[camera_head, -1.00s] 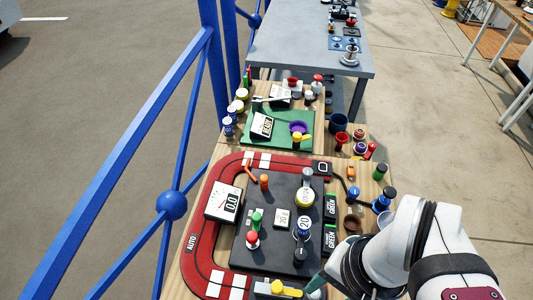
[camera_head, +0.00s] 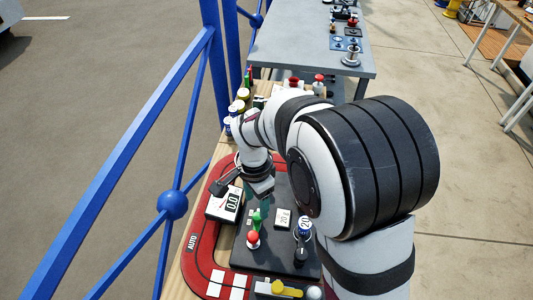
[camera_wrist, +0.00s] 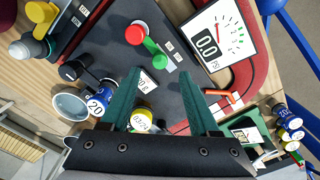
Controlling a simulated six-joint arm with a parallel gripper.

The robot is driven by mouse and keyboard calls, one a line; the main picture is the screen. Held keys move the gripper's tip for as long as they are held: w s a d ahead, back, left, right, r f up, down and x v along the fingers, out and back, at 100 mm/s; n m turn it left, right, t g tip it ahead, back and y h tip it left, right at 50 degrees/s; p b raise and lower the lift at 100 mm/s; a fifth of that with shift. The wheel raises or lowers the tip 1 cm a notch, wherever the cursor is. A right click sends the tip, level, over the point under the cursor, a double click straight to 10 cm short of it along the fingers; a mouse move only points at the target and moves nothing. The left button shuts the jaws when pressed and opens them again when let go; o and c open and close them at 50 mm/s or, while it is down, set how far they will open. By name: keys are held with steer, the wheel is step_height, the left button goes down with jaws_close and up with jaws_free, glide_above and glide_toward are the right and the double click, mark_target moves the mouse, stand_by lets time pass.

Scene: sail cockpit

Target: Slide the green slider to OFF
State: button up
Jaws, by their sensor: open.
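The green slider (camera_head: 257,217) stands on the dark panel (camera_head: 272,258), just behind a red knob (camera_head: 253,239). In the wrist view the green slider (camera_wrist: 152,46) lies beside the red knob (camera_wrist: 136,33), with small white labels near it that I cannot read. My gripper (camera_head: 264,206) is above the panel, close behind the slider. In the wrist view its two teal fingers (camera_wrist: 162,92) are wide apart with nothing held between them. The slider is ahead of the fingertips, not between them.
A white gauge (camera_head: 225,203) reading 0.0 stands left of the slider. My arm hides the panel's right side.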

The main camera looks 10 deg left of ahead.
mark_target(258, 215)
step_height(258, 215, down, 6)
steer(key=shift+r, duration=0.1)
jaws_close()
stand_by(0.4)
stand_by(1.1)
